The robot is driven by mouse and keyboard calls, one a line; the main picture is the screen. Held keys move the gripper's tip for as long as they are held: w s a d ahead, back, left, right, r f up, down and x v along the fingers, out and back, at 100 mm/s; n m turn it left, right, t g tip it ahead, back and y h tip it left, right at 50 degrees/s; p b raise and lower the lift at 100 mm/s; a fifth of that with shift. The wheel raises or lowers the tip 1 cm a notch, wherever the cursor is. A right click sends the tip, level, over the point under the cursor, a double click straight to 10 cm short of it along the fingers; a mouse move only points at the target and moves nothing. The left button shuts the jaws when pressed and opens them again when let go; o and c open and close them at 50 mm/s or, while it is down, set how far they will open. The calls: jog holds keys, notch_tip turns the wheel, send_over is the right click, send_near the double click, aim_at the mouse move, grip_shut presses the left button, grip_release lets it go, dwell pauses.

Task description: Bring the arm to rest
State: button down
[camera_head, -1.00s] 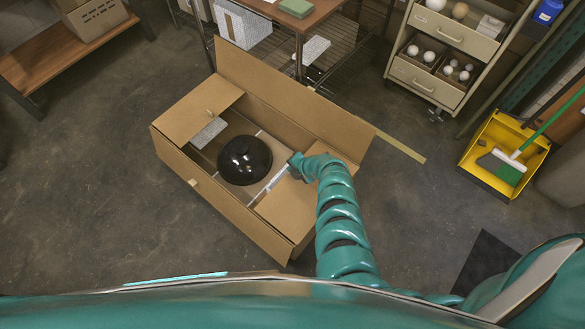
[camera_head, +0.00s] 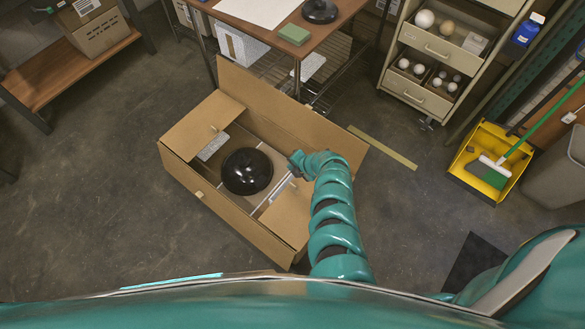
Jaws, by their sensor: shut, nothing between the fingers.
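My arm, teal and ribbed, reaches up from the bottom edge to the right part of an open cardboard box (camera_head: 225,220). My gripper (camera_head: 294,172) is at the arm's far end, over the box's right half and just right of a shiny black dome (camera_head: 247,171). Its fingers are small and partly hidden by the wrist, and it is shut with nothing held. The dome lies inside the box, apart from the gripper as far as I can tell. A grey block (camera_head: 213,146) lies in the box left of the dome.
A workbench (camera_head: 345,20) with a green block (camera_head: 295,34) and a black disc (camera_head: 320,10) stands behind the box. A drawer cabinet (camera_head: 425,65) and a yellow dustpan (camera_head: 487,160) are at right. The floor left of the box is clear.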

jog(key=shift+r, duration=0.6)
